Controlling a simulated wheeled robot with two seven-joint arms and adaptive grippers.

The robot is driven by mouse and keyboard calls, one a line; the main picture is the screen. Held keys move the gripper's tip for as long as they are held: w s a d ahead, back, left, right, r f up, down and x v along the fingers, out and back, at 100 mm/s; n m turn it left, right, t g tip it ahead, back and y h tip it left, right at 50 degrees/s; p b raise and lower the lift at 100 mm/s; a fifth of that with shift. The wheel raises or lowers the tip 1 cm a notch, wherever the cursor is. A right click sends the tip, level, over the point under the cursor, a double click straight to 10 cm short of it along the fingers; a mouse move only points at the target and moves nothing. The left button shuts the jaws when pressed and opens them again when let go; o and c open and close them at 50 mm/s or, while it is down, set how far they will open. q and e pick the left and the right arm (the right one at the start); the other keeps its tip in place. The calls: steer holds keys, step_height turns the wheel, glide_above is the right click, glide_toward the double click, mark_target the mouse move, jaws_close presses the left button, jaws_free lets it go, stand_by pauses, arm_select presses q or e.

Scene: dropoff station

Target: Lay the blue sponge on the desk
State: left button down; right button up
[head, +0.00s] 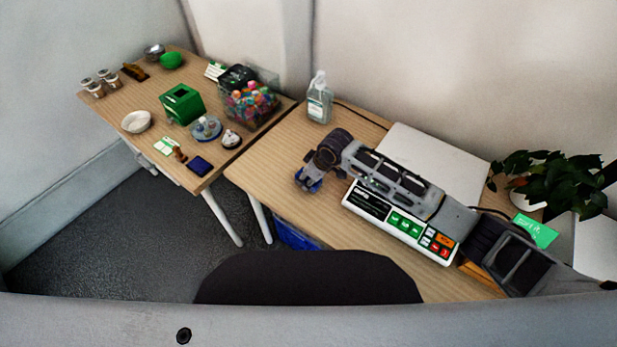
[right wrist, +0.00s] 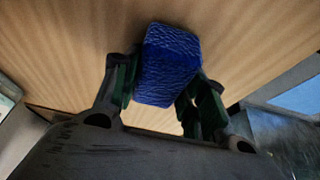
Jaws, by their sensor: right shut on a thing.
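The blue sponge (right wrist: 170,62) is a small block with a creased surface, held between the fingers of my right gripper (right wrist: 162,82) in the right wrist view. In the head view my right gripper (head: 308,177) is over the left part of the wooden desk (head: 272,177), with a little blue of the sponge showing at its tips. The gripper is shut on the sponge. I cannot tell whether the sponge touches the desk top. My left gripper is not in view.
On the desk are a pump bottle (head: 319,100), a white scale-like device (head: 400,224) under my right arm, a pale flat panel (head: 425,155) and a plant (head: 555,180). A second table (head: 120,98) at left holds a green box (head: 182,104) and a clear bin (head: 252,108).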

steer(key=o, duration=0.9)
steer(key=shift+f, duration=0.1)
steer(key=p+v, duration=0.1)
steer(key=v, duration=1.1)
steer(key=shift+r, duration=0.2)
steer(key=shift+a, duration=0.1)
steer(key=shift+s+f, duration=0.1)
stand_by(0.5)
